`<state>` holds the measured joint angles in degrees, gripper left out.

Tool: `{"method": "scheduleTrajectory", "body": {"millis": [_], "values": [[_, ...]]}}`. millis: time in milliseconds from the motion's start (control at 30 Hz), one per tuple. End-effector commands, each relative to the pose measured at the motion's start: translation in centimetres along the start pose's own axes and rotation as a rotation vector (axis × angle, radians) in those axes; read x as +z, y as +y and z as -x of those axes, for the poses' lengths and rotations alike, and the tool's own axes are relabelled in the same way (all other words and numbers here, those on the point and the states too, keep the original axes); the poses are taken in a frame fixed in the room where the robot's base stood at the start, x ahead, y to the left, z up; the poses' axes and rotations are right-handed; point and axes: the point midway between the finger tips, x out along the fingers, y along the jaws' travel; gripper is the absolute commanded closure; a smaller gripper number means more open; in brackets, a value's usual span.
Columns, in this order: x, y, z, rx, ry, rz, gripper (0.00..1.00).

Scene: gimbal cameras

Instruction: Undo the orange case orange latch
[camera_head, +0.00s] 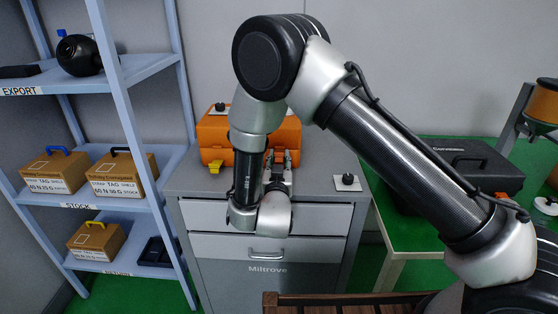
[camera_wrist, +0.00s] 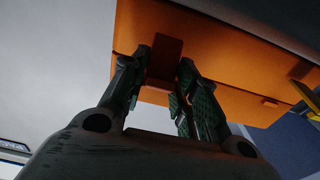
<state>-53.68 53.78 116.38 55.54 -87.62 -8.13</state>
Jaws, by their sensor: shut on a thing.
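The orange case (camera_head: 212,132) sits on top of the grey drawer cabinet, partly hidden by my arm. In the wrist view the case's front (camera_wrist: 225,50) fills the upper middle. The orange latch (camera_wrist: 166,48) is a small darker orange tab on that front. My gripper (camera_head: 280,157) is at the case's front, right of the yellow latch (camera_head: 216,167). In the wrist view my gripper (camera_wrist: 164,66) has its two fingertips on either side of the orange latch, shut on it.
The grey cabinet (camera_head: 262,264) has a small dark-knobbed plate (camera_head: 347,181) on its top right. A blue shelf (camera_head: 110,205) with several boxes stands at left. A black case (camera_head: 475,165) lies on the green table at right. A brown slatted wooden piece (camera_head: 330,300) is in front.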

Motion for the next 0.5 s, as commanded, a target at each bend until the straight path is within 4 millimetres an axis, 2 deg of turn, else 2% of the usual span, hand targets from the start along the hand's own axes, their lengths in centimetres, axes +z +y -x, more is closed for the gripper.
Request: {"method": "scheduleTrajectory", "body": {"millis": [167,433,467,500], "values": [[0.38,0.0,0.26,-0.001,0.072,0.0,0.94],[0.34,0.0,0.29,-0.001,0.076,-0.001,0.94],[0.34,0.0,0.29,-0.001,0.076,-0.001,0.65],[0.34,0.0,0.29,-0.001,0.076,-0.001,0.57]]}}
